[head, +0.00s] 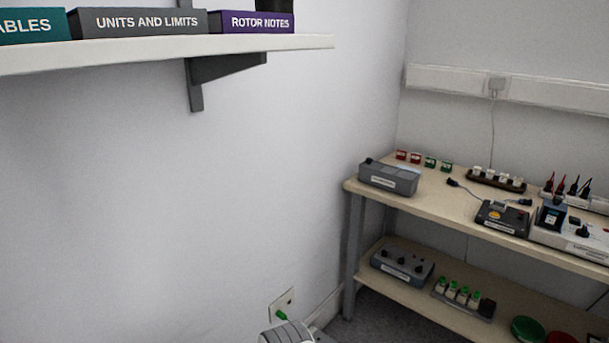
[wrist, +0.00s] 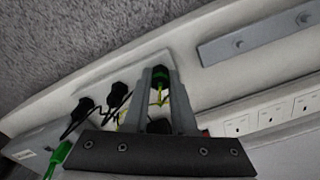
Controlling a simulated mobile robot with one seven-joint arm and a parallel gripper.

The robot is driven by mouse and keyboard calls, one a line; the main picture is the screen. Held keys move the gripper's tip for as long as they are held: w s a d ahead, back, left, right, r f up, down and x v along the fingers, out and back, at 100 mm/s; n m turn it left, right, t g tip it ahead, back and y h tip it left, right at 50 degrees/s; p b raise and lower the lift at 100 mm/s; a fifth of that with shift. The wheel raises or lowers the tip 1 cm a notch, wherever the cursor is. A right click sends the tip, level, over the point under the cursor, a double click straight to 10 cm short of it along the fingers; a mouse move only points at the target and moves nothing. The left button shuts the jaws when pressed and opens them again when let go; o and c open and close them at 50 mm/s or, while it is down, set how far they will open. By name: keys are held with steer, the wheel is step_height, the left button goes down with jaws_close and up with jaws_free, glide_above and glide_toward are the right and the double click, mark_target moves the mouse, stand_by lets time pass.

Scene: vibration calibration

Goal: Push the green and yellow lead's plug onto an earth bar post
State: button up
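In the wrist view my gripper (wrist: 159,72) has its two grey fingers closed on either side of the green plug (wrist: 159,77). A thin green and yellow lead (wrist: 160,97) runs back from the plug between the fingers. The earth bar (wrist: 282,29), a grey strip with two visible round posts, lies at the upper right, clear of the plug. In the head view a green plug (head: 281,315) shows at the bottom, just in front of a small pale wall plate (head: 284,300). My fingers cannot be made out there.
The wrist view shows black plugs (wrist: 84,106) with dark leads and a grey box (wrist: 35,146) at left, and white sockets (wrist: 271,115) at right. In the head view a bench (head: 440,197) with instruments stands right, and a shelf (head: 170,49) with books hangs upper left.

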jaws_close()
steer(key=shift+r, duration=0.25)
stand_by(0.3)
steer(key=shift+r+p, duration=1.15)
steer(key=shift+r, duration=0.6)
steer(key=s+a, duration=0.2)
steer(key=s+a+r, duration=0.1)
steer(key=s+a, duration=0.2)
steer(key=s+a+p, duration=0.1)
steer(key=s+a, duration=0.1)
steer(key=shift+s+a+r, duration=0.15)
steer(key=shift+s+r, duration=0.05)
steer(key=shift+s, duration=0.1)
steer(key=shift+f+b, duration=0.75)
steer(key=shift+b, duration=0.05)
steer(key=shift+f+b, duration=0.85)
steer(key=shift+f, duration=0.1)
steer(key=shift+f, duration=1)
stand_by(0.6)
